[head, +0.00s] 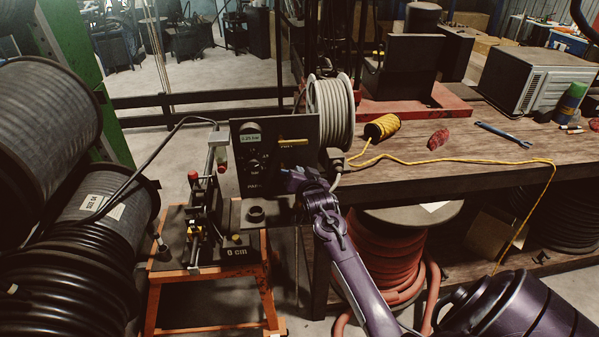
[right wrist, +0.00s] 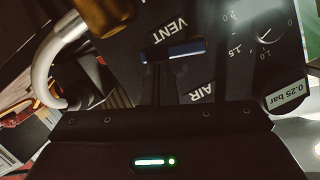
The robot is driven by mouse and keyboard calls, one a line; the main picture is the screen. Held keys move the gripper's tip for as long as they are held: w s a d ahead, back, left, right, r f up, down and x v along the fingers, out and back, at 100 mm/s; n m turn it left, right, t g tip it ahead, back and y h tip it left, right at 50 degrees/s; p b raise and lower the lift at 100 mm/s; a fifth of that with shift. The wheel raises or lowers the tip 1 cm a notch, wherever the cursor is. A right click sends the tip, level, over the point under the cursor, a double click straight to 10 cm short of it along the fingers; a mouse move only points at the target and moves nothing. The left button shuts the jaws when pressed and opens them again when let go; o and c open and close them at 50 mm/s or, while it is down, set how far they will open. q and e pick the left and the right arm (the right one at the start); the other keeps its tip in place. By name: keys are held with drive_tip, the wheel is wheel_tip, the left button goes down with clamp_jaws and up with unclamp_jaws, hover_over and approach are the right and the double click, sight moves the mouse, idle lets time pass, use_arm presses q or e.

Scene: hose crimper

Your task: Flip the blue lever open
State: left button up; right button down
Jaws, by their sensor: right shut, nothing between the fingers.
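The blue lever (right wrist: 172,52) shows in the right wrist view on a dark panel (right wrist: 225,20). It lies across the picture, nearly level, between the labels VENT and AIR, which appear upside down. In the head view the panel (head: 262,125) stands upright on the machine; I cannot make out the blue lever there. My right gripper (head: 290,179) is in front of the panel's lower right part, below the yellow bar (head: 293,142). It is shut and empty. Its fingers look close to the lever; I cannot tell whether they touch. My left gripper is out of view.
A display (right wrist: 286,97) reads 0.25 bar. A grey hose (right wrist: 45,75) curves at the wrist view's left. In the head view a grey hose reel (head: 331,112) stands behind the panel. The wooden workbench (head: 470,165) is at right, large black hose reels (head: 70,245) at left.

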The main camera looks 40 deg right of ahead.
drive_tip(key=f+m, duration=0.1)
drive_tip(key=f+m+t+b, duration=0.1)
drive_tip(key=m, duration=0.1)
drive_tip(key=f+m+y+b, duration=0.1)
drive_tip(key=shift+w+a+m, duration=0.1)
drive_tip(key=shift+a+m, duration=0.15)
drive_tip(key=shift+m, duration=0.05)
drive_tip(key=shift+f, duration=0.15)
idle(0.4)
idle(0.4)
